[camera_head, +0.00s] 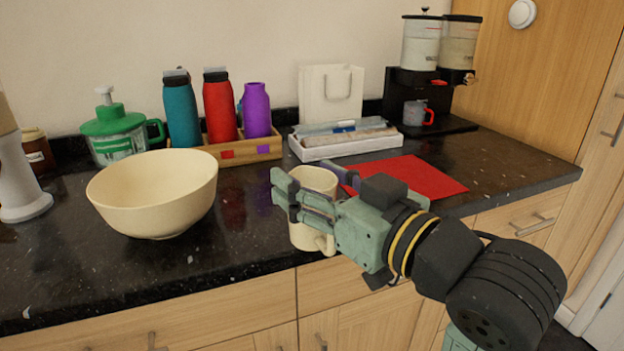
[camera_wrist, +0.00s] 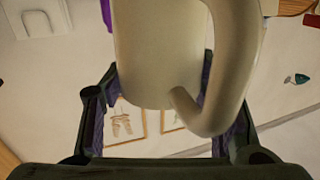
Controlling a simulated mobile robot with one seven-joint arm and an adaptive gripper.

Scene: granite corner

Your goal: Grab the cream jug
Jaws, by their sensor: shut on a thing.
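The cream jug (camera_head: 304,237) is near the front edge of the dark counter, in the middle of the head view. Its handle is low at the front. My gripper (camera_head: 311,184) is shut on the jug, with fingers around its sides and hiding part of its body. In the wrist view the jug (camera_wrist: 160,55) fills the upper middle between my gripper's fingers (camera_wrist: 163,100), its handle curving down on the right. I cannot tell whether its base touches the counter.
A cream bowl (camera_head: 152,195) stands to the left. Behind are a wooden box (camera_head: 241,152) with several bottles, a white tray (camera_head: 345,146) and a paper bag (camera_head: 331,95). A red mat (camera_head: 410,176) lies right of the jug. A drink dispenser (camera_head: 420,85) stands back right.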

